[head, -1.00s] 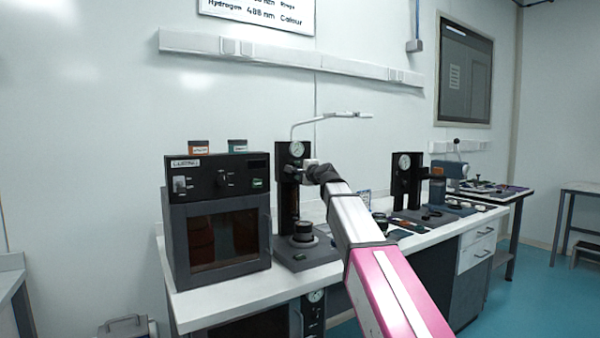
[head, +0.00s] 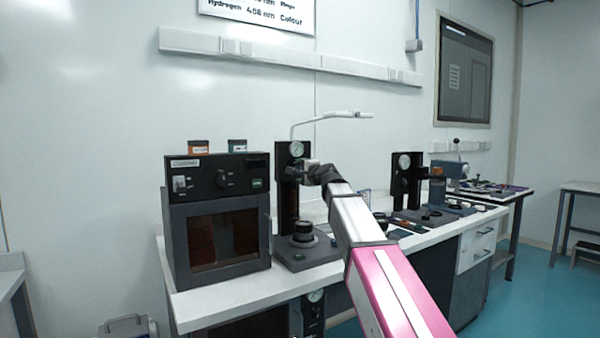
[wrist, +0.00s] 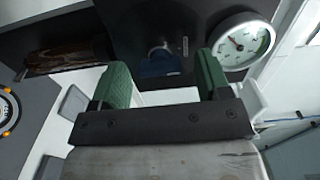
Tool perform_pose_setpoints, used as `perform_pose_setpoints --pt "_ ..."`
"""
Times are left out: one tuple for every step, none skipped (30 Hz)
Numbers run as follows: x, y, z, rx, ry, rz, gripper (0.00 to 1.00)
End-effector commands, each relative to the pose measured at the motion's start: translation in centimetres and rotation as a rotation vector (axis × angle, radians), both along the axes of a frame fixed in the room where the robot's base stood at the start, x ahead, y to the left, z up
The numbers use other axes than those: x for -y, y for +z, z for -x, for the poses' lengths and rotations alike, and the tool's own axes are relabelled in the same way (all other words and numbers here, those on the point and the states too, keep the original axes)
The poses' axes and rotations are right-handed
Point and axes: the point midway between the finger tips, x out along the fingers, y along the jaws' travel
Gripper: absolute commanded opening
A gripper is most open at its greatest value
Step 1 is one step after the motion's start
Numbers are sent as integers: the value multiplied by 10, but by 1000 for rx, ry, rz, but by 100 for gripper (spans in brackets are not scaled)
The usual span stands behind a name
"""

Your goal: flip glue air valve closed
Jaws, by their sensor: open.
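The glue station is a black upright panel (head: 283,200) with a round pressure gauge (head: 296,149) near its top. In the wrist view the gauge (wrist: 243,45) is at the upper right, beside my right finger. A small dark blue part (wrist: 160,62), apparently the air valve's handle, shows against the black panel between my fingers; its exact position cannot be told. My gripper (wrist: 163,78) is open, with green fingertips either side of the blue part and no clear contact. In the head view my gripper (head: 308,172) is at the panel, just below the gauge, and covers the valve area.
A dark curing box (head: 215,225) stands left of the station, with two small jars on top. A black round part (head: 303,231) sits on the station's base. Another gauge stand (head: 406,180) and several small parts are on the bench at right.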

Motion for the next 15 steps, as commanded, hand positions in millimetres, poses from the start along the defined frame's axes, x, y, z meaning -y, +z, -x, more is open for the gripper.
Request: perform_pose_setpoints --pt "4 -1 7 0 -1 0 70" --pt "6 -1 11 0 -1 0 70" --pt "9 -1 16 0 0 0 70" --pt "12 -1 20 0 0 0 70" --pt "15 -1 25 0 0 0 70" --pt "19 -1 31 0 0 0 70" --pt "22 -1 36 0 0 0 70" --pt "26 -1 41 1 -1 -1 70" --pt "30 -1 47 1 -1 -1 70" --pt "34 -1 52 1 -1 0 70" --pt "37 -1 57 1 -1 0 70" --pt "40 -1 63 1 0 0 70" --pt "43 -1 67 1 0 1 70" --pt "46 -1 71 1 0 1 70" --pt "49 -1 75 1 0 1 70"
